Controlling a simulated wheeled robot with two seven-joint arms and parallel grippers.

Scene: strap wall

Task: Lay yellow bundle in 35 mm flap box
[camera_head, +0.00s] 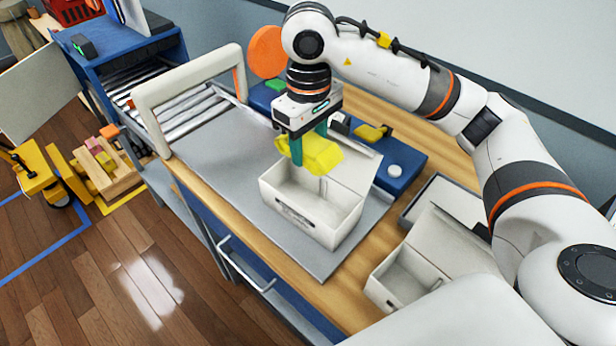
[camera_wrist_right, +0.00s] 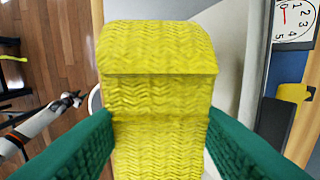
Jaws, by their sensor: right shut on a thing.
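The yellow bundle (camera_head: 322,155) is held in my right gripper (camera_head: 308,143). In the right wrist view the bundle (camera_wrist_right: 158,95) fills the space between the two green fingers, which press on its sides. In the head view it hangs just above the back part of an open white box (camera_head: 290,212), whose lid (camera_head: 345,158) stands up at the back. The box sits on a grey mat, and the part of its inside that shows looks empty. Which box is the 35 mm one cannot be read. My left gripper is not in view.
A second open white box (camera_head: 402,277) stands at the lower right of the wooden table. A blue panel (camera_head: 405,165) with a yellow piece (camera_head: 372,133) and a white knob lies behind the first box. A white frame arch (camera_head: 185,85) stands at the left by metal rollers.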

